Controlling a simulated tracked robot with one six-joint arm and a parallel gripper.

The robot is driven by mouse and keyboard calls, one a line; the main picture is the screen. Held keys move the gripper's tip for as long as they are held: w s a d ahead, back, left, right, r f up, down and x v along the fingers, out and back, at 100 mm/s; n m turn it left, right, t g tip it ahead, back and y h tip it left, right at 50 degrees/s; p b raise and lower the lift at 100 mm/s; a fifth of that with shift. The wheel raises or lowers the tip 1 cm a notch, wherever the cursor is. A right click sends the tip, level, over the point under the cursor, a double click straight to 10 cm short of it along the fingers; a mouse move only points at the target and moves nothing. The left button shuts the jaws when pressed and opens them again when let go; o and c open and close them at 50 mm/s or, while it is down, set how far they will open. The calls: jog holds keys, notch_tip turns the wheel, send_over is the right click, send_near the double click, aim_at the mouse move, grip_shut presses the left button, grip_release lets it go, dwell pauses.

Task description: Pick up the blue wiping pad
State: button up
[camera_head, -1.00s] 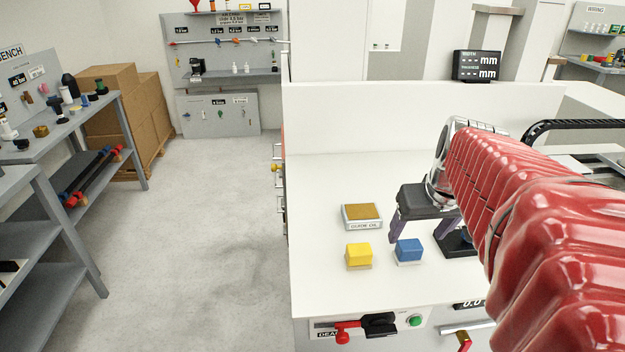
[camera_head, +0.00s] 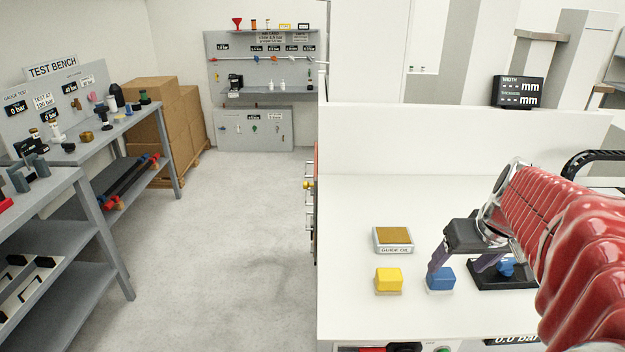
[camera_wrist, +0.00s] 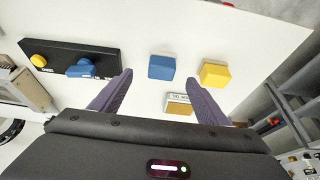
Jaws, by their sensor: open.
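The blue wiping pad (camera_head: 440,279) sits on the white bench top, to the right of a yellow pad (camera_head: 388,280). In the wrist view the blue pad (camera_wrist: 162,67) lies just beyond my fingertips, roughly in line with the gap between them. My gripper (camera_head: 456,268) is open and empty, with its dark purple fingers pointing down by the pad. In the head view one finger partly overlaps the pad's upper left edge. The fingers (camera_wrist: 160,78) are spread in the wrist view, and I cannot tell whether they touch the pad.
The guide oil tray (camera_head: 393,241) lies behind the yellow pad. A black plate (camera_head: 497,280) with a blue knob is right of the blue pad. A low white wall (camera_head: 450,135) backs the bench. Bare bench top lies left of the pads.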

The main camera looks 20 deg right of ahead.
aim_at(444, 274)
jog(key=x, duration=0.4)
jog(key=shift+w, duration=0.1)
jog(key=shift+w+x, duration=0.15)
jog(key=shift+x, duration=1.15)
jog(key=shift+w+x, duration=0.1)
jog(key=shift+x, duration=1.15)
jog(key=shift+a, duration=0.1)
jog(key=shift+c, duration=0.5)
jog(key=c, duration=1.1)
